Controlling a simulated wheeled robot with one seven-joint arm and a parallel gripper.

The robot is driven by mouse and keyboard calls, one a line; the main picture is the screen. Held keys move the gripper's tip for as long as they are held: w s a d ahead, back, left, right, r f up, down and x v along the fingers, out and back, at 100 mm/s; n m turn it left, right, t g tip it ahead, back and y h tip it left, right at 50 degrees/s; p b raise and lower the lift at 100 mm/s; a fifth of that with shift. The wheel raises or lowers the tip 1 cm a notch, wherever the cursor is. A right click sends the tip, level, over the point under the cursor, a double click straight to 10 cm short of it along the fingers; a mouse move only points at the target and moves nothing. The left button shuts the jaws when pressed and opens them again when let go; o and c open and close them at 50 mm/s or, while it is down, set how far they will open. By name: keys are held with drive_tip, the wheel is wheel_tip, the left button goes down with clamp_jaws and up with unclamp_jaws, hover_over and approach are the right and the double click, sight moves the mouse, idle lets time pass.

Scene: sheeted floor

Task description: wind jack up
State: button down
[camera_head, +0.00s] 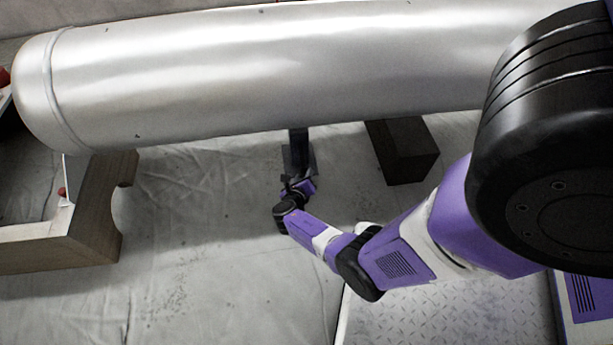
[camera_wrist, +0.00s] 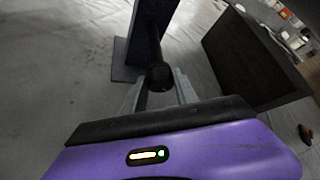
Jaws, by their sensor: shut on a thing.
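The jack (camera_head: 298,143) is a dark upright post under the big silver cylinder (camera_head: 250,75). In the wrist view the jack's post (camera_wrist: 157,20) rises from a dark flat base plate (camera_wrist: 124,73). A round dark knob (camera_wrist: 159,76), apparently on the jack's crank, sits between my fingers. My gripper (camera_wrist: 159,84) is shut on this knob. In the head view my gripper (camera_head: 297,181) is low, at the near side of the jack, and my own wrist partly hides the grip.
A dark block (camera_head: 403,150) stands right of the jack and fills the right of the wrist view (camera_wrist: 250,60). A wooden cradle (camera_head: 95,215) is under the cylinder's left end. Wrinkled sheeted floor (camera_head: 210,200) lies clear between cradle and jack. Small clutter shows at the wrist view's upper right.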

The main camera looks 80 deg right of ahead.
drive_tip(key=m+t+y, duration=0.1)
drive_tip(key=m+t, duration=0.1)
drive_tip(key=m+t+y, duration=0.1)
drive_tip(key=m+t, duration=0.1)
drive_tip(key=m+t+y, duration=0.1)
drive_tip(key=t, duration=0.1)
drive_tip(key=shift+s+d+m, duration=0.2)
drive_tip(key=shift+s+m, duration=0.2)
drive_tip(key=c, duration=1)
unclamp_jaws()
drive_tip(key=shift+o, duration=0.2)
